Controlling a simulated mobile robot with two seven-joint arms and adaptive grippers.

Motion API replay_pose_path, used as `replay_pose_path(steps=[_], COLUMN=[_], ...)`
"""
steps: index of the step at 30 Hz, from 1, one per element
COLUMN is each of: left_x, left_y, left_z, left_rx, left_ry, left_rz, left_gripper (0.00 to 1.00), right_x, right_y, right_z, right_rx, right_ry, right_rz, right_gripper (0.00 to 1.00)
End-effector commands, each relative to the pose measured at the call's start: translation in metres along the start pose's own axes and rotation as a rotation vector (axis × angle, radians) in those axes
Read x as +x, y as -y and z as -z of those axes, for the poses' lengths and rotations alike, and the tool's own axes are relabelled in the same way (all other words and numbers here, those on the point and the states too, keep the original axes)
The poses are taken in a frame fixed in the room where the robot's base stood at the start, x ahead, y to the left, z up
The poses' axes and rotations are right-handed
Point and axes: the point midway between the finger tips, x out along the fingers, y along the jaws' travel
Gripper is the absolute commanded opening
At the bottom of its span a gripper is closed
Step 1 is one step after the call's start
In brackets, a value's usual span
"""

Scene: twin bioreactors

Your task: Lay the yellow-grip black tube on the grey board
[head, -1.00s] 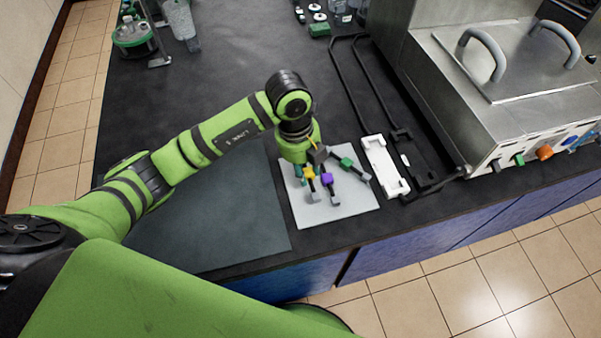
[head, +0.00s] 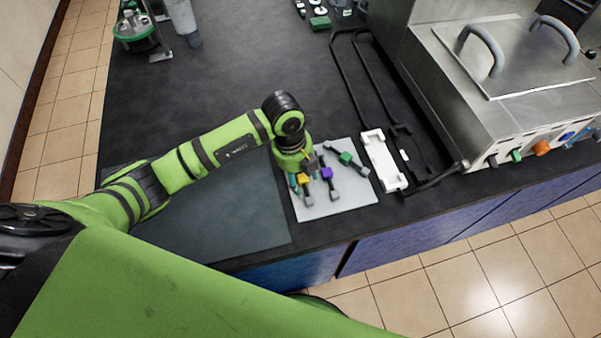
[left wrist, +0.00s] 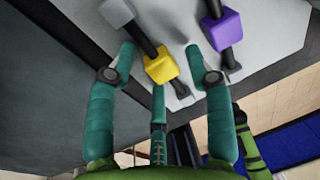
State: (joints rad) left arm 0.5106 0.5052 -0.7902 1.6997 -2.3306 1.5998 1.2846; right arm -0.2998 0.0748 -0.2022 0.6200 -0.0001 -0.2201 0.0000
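The yellow-grip black tube (head: 303,179) is at the left part of the light grey board (head: 355,196) and appears to lie on it, slanting. In the left wrist view its yellow grip (left wrist: 160,68) is between my teal fingers, with gaps on both sides. My left gripper (head: 298,182) points down over it; in the left wrist view the gripper (left wrist: 161,50) is open. The tube's far end is partly hidden by the gripper in the head view. My right gripper is not in view.
A purple-grip tube (head: 327,173) and a green-grip tube (head: 347,159) lie right of it on the same board. A white holder (head: 382,160) and black frame (head: 370,75) stand further right, by a steel bath (head: 500,90). A dark mat (head: 215,215) lies left, clear.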

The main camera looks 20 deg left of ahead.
Motion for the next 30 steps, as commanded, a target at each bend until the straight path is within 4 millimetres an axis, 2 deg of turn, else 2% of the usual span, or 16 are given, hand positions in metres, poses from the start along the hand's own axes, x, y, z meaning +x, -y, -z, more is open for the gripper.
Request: replay_pose_path(steps=[11,14,24,30], left_x=[-0.007,-0.02,-0.092,-0.117], left_y=[0.001,0.001,0.001,0.001], left_z=[-0.001,-0.001,-0.001,0.0], left_rx=[0.0,0.0,0.002,0.001], left_ry=[0.002,0.002,0.005,0.001], left_rz=[0.001,0.002,0.002,0.001], left_gripper=[0.54,0.54,0.54,0.54], right_x=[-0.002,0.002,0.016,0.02], right_y=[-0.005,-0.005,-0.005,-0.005], right_z=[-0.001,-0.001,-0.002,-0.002], right_rx=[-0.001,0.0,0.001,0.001], right_ry=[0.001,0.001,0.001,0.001], right_rz=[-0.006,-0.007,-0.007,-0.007], right_gripper=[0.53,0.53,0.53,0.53])
